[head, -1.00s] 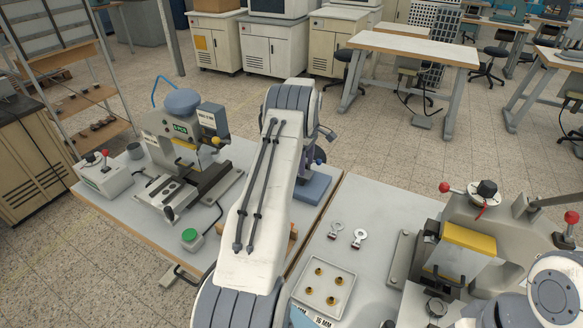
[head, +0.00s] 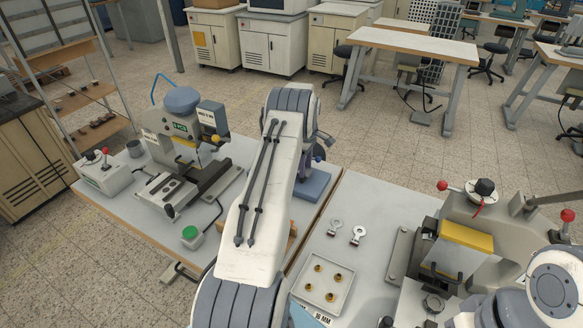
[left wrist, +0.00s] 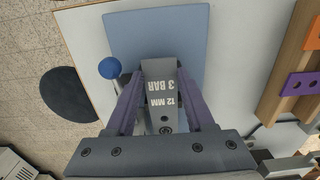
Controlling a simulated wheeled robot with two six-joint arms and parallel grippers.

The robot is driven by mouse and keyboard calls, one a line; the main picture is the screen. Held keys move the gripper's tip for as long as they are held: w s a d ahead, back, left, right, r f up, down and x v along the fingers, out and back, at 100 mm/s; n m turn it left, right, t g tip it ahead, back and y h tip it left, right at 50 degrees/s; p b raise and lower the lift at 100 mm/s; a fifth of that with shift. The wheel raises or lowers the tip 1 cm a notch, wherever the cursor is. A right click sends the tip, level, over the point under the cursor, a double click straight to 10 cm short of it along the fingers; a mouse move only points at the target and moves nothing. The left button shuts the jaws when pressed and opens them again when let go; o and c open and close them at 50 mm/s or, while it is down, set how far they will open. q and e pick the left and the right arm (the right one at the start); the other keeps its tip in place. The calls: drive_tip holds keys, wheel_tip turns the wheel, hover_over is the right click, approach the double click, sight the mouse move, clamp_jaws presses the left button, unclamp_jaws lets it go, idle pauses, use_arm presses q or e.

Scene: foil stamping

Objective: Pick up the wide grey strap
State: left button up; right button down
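My left gripper (left wrist: 160,82) shows in the left wrist view with its two purple fingers spread apart, pointing away from the camera. A grey block (left wrist: 160,85) marked "12 MM 3 BAR" stands in the gap between them; I cannot tell whether the fingers touch it. In the head view my left arm hides most of this spot. I cannot make out a wide grey strap for certain in either view. My right arm shows at the lower right, its gripper out of frame.
A wooden rack (left wrist: 290,60) with orange and purple pieces stands right of my left gripper. A tray (head: 340,307) with brass bits and two metal pieces (head: 347,231) lie on the right table. A stamping machine (head: 183,130) stands left, a press (head: 462,240) right.

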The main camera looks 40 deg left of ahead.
use_arm(q)
drive_tip(key=shift+r, duration=0.15)
drive_tip(key=shift+r, duration=0.25)
drive_tip(key=r+b, duration=0.1)
drive_tip(key=r, duration=0.1)
drive_tip(key=r+b, duration=0.1)
drive_tip(key=shift+w+d+r, duration=0.1)
drive_tip(key=shift+d+r, duration=0.25)
drive_tip(key=w+d+r+b, duration=0.1)
drive_tip(key=d+r+b, duration=0.1)
drive_tip(key=d+r, duration=0.4)
drive_tip(key=d, duration=0.5)
drive_tip(key=shift+w+r, duration=0.35)
drive_tip(key=shift+w, duration=0.05)
drive_tip(key=shift+a+r, duration=0.1)
drive_tip(key=shift+r+p, duration=1.4)
drive_tip(key=shift+p, duration=0.2)
drive_tip(key=shift+r+p, duration=1.45)
drive_tip(key=shift+p, duration=0.3)
